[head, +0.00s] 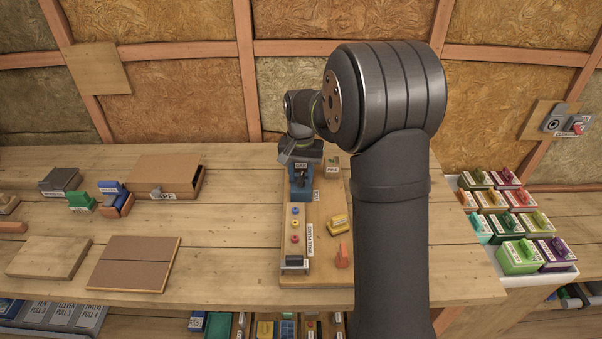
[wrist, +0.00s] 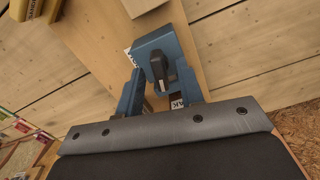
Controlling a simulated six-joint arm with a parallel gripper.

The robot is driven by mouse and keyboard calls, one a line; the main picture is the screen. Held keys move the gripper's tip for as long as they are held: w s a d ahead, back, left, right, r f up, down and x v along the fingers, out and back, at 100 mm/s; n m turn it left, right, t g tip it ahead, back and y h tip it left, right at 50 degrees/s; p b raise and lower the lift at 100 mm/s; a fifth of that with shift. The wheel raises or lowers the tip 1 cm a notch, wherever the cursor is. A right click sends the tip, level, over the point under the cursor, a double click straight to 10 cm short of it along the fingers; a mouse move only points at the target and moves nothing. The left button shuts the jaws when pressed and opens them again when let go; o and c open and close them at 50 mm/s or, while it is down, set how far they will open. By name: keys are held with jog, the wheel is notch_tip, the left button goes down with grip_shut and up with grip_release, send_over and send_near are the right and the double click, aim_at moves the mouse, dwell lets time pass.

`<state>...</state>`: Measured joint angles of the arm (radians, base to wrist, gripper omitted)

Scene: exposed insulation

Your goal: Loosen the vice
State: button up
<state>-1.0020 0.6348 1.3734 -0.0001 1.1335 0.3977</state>
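The blue vice (head: 300,188) stands at the far end of a wooden board (head: 325,210) on the workbench. In the wrist view the vice (wrist: 152,45) shows blue parts, with a dark knob or handle (wrist: 160,70) in front. My gripper (head: 300,158) is just behind and above the vice in the head view, partly overlapping it. In the wrist view its dark, metal-edged part fills the bottom, close to the vice's lower parts.
A beige strip with coloured buttons (head: 295,225), a yellow block (head: 337,224) and an orange piece (head: 342,257) sit on the board. My arm hides the bench to their right. Labelled coloured boxes (head: 518,257) stand far right. Flat wooden panels (head: 133,263) lie left, with bare bench between.

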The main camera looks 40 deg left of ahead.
jog(key=shift+c, duration=0.4)
grip_shut()
jog(key=shift+n, duration=1.1)
jog(key=shift+o, duration=0.4)
grip_release()
